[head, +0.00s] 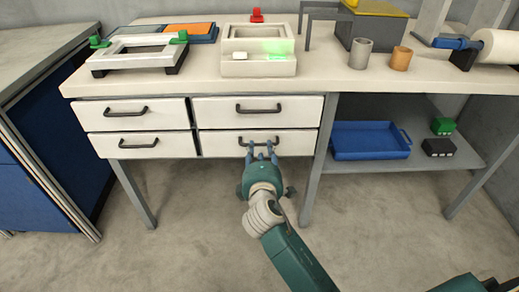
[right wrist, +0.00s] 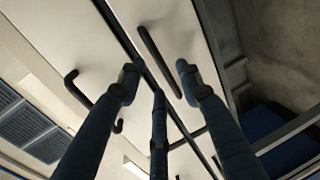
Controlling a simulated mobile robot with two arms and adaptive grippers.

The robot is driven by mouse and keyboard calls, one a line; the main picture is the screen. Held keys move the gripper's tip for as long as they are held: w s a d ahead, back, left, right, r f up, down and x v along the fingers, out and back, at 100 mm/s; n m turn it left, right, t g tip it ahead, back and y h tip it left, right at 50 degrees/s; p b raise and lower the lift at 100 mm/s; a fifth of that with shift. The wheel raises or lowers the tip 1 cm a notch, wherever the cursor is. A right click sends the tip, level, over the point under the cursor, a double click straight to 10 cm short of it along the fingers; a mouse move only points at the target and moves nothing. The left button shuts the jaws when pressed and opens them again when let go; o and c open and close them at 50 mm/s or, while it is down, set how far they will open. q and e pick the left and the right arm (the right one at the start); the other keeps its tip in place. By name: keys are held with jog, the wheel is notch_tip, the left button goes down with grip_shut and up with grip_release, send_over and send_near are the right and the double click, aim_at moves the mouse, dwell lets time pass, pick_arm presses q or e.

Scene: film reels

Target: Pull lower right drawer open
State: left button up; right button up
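The lower right drawer (head: 220,144) has a white front and a dark bar handle (head: 259,139). It looks shut, its front in line with the drawers around it. My right gripper (head: 260,150) is at this handle, its blue fingers spread and overlapping the drawer front. In the right wrist view, the fingers (right wrist: 159,78) are apart, with a dark bar handle (right wrist: 158,58) showing between and beyond them. I cannot tell whether any finger touches it. My left gripper is not in view.
The upper right drawer (head: 220,108) and two left drawers (head: 110,115) are shut. Right of the drawers, a shelf holds a blue tray (head: 365,152) and small green and black boxes (head: 440,147). A table leg (head: 309,190) stands right of my gripper. The floor in front is clear.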

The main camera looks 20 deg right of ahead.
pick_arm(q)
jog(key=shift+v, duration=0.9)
pick_arm(e)
jog(key=shift+x, duration=1.25)
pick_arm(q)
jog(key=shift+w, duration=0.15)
pick_arm(e)
grip_shut()
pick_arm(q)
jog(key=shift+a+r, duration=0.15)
pick_arm(e)
jog(key=shift+s+f, duration=0.1)
